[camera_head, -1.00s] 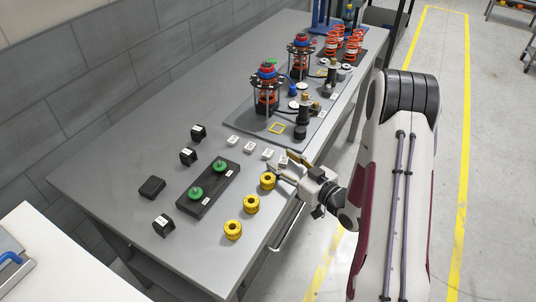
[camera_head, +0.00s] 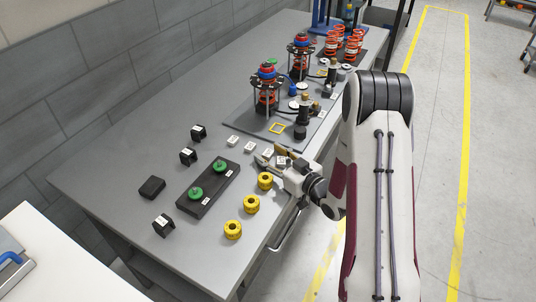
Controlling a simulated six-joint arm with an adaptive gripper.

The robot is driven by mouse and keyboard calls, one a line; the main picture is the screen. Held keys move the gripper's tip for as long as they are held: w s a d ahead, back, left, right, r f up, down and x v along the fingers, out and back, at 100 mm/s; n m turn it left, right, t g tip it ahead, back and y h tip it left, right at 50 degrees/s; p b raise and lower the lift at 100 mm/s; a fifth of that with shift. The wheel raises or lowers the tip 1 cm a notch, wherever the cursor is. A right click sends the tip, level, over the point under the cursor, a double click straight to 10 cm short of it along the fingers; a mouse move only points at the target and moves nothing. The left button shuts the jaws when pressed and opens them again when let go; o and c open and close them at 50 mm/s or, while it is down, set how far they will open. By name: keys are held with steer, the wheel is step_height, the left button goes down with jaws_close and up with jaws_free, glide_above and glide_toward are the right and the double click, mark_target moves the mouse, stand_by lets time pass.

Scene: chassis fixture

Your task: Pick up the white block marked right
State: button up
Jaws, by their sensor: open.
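Small white blocks stand in a slanting row on the grey table: one at the left end (camera_head: 232,141), one beside it (camera_head: 249,146) and one farther right (camera_head: 267,152). Another white block (camera_head: 282,161) at the right end is partly hidden by my gripper. The dark marks on their tops are too small to read, so I cannot tell which is marked right. My gripper (camera_head: 271,157) is open, with its fingers pointing left, over or beside the right end of the row. I cannot tell its height or whether it touches a block.
Yellow rings (camera_head: 251,204) lie near the table's front edge, one just below my gripper. A black tray (camera_head: 210,200) holds two green knobs. Black blocks (camera_head: 188,156) stand farther left. A dark plate with spring assemblies (camera_head: 266,90) is behind the row.

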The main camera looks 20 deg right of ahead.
steer(key=c, duration=0.9)
steer(key=shift+c, duration=0.2)
steer(key=shift+r, duration=0.15)
steer(key=shift+r, duration=4.8)
steer(key=shift+c, duration=0.2)
